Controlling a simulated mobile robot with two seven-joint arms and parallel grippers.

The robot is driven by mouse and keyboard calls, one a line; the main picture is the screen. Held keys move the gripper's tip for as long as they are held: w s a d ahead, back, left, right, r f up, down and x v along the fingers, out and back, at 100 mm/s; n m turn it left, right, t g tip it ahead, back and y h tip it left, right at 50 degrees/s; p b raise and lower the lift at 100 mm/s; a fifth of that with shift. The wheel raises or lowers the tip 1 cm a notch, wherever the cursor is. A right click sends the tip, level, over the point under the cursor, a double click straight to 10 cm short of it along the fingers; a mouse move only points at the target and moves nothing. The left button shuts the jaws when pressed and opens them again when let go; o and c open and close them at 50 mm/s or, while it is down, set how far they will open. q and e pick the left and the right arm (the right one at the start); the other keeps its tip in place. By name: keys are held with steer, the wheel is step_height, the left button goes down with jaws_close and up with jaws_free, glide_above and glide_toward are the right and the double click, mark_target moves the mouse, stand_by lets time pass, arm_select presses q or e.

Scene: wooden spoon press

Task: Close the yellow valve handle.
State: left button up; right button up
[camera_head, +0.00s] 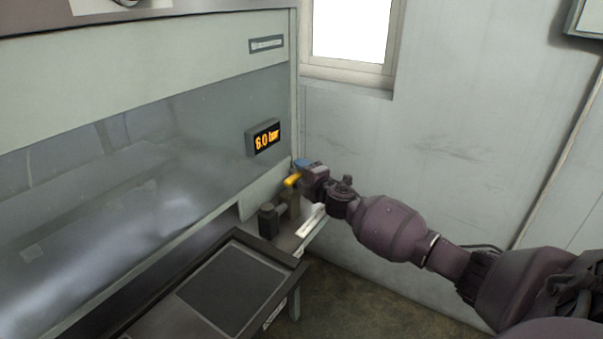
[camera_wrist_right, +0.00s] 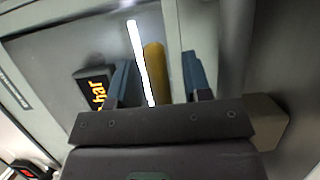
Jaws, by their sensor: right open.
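The yellow valve handle (camera_head: 292,180) is a short bar at the right end of the machine, beside a dark brass-coloured body (camera_head: 290,205). My right gripper (camera_head: 300,164) reaches it from the right, with its blue fingers close above and behind the handle. In the right wrist view the handle (camera_wrist_right: 155,72) stands between the two blue fingers (camera_wrist_right: 161,78). The fingers are open, with gaps visible at both sides of it. The handle's lower end is hidden behind the gripper's palm. My left gripper is not in view.
An orange display (camera_head: 264,139) reading 6.0 bar is on the glass front, left of the gripper. A dark tray-like table (camera_head: 238,290) stands below. A small dark cylinder (camera_head: 267,216) is near the valve. The wall (camera_head: 440,130) is behind my right arm.

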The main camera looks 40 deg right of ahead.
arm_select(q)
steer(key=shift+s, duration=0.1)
arm_select(e)
steer(key=shift+c, duration=0.4)
jaws_close()
